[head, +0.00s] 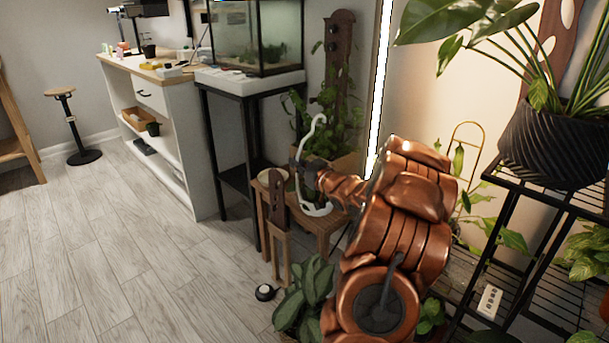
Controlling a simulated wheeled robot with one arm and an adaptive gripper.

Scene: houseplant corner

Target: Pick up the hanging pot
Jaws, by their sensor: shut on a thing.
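The hanging pot (318,209) is white, with a tall curved hanger (308,136) that rises to a hook at the top. Its bowl is low at the small wooden table (335,222), partly hidden by my arm; I cannot tell whether it touches the tabletop. My gripper (302,173) reaches in from the right and is shut on the white hanger, above the bowl. The fingertips are small and partly blended with the dark leaves behind.
A leafy plant in a wooden planter (349,161) stands close behind. A black stand with a glass tank (258,40) is to the left. A black wire shelf with a dark ribbed pot (553,145) is at right. The floor at left is open.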

